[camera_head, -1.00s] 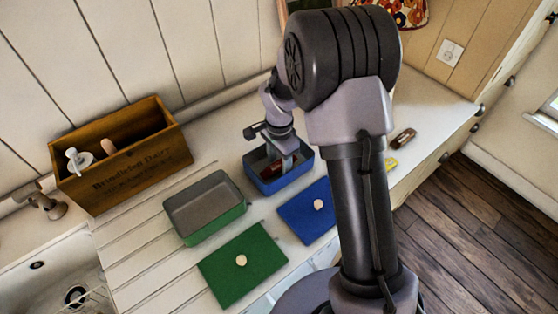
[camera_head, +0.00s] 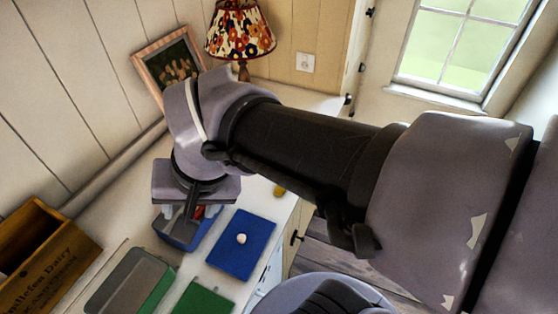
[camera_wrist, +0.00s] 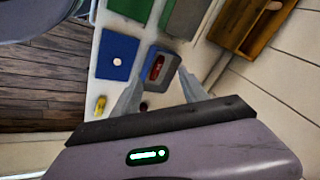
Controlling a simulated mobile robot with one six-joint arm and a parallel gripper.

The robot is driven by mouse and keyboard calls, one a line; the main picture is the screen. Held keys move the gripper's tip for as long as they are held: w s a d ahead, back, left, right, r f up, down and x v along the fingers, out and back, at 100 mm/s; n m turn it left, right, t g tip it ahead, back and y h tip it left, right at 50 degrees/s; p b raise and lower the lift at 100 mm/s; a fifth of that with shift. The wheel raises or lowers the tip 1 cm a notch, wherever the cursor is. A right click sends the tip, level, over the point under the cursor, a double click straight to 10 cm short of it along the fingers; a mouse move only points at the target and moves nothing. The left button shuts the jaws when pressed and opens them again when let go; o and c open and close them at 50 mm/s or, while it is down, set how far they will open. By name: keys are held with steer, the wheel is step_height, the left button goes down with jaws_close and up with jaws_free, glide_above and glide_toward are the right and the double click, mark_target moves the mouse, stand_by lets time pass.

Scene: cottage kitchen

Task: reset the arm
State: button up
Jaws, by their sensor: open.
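My gripper (camera_head: 185,212) is open, with nothing visible between its fingers. In the head view it is in front of the blue box (camera_head: 177,236) and hides part of it. In the wrist view my gripper (camera_wrist: 159,82) points down from well above the counter, its two fingers spread apart. The blue box (camera_wrist: 148,73) lies beyond the fingertips, open on top, with a red object (camera_wrist: 157,67) inside. In the head view only a bit of red shows behind a finger.
The blue lid (camera_head: 240,246) with a pale knob lies right of the box. A green lid (camera_head: 203,299), green box (camera_head: 150,290) and wooden crate (camera_head: 75,262) stand nearer the left. A lamp (camera_head: 240,35) and picture frame (camera_head: 140,62) are at the back. A yellow item (camera_wrist: 100,104) lies near the counter edge.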

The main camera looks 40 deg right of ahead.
steer(key=s, duration=0.1)
steer(key=s+n, duration=0.1)
steer(key=s, duration=0.1)
steer(key=s+n+t, duration=0.1)
steer(key=s, duration=0.1)
steer(key=shift+a+f, duration=0.15)
steer(key=shift+a, duration=0.25)
steer(key=shift+f, duration=0.1)
